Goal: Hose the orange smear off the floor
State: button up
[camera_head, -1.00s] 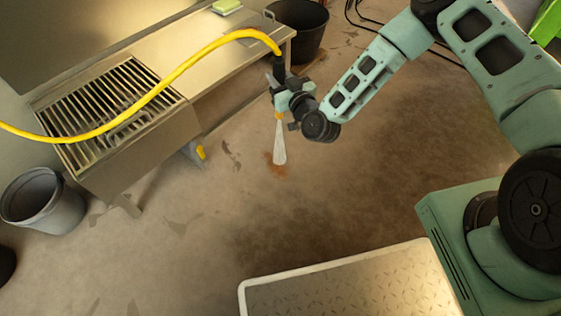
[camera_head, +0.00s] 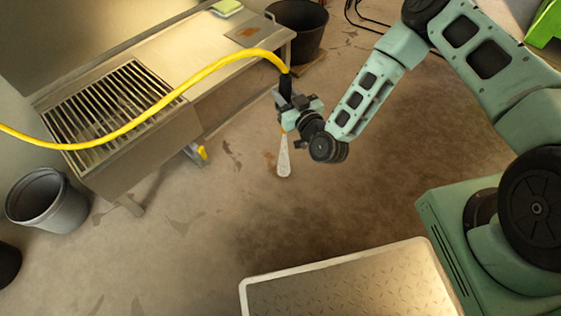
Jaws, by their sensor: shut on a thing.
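The yellow hose (camera_head: 190,78) comes in from the left, arches over the sink bench and ends in a black grip. My gripper (camera_head: 288,102) is shut on this hose end and holds it above the floor. A white, tapering shape (camera_head: 283,160), which looks like a water jet, points down from the nozzle toward the floor. The orange smear (camera_head: 269,157) shows as a small faint patch on the floor just left of the white shape, which may hide part of it.
A steel bench with a grated sink (camera_head: 112,108) stands at left, with a green sponge (camera_head: 227,7) and a brownish patch (camera_head: 245,33) on top. A grey bucket (camera_head: 46,199) and a black bucket (camera_head: 299,28) stand nearby. The centre floor is open.

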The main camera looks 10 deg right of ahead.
jog(key=shift+a+p+v, duration=0.2)
jog(key=shift+p+v, duration=0.1)
jog(key=shift+v, duration=0.65)
jog(key=shift+a+p+v, duration=0.2)
jog(key=shift+p+v, duration=0.1)
jog(key=shift+v, duration=0.6)
jog(key=shift+a, duration=0.1)
dwell(0.4)
jog(key=w+a, duration=0.4)
jog(key=w, duration=0.1)
jog(key=shift+w, duration=0.2)
dwell(0.6)
dwell(1.5)
jog(key=w+a+b, duration=0.1)
jog(key=w+a, duration=0.3)
jog(key=w, duration=0.1)
jog(key=shift+w+b, duration=0.3)
jog(key=shift+b, duration=0.05)
dwell(0.5)
dwell(1.3)
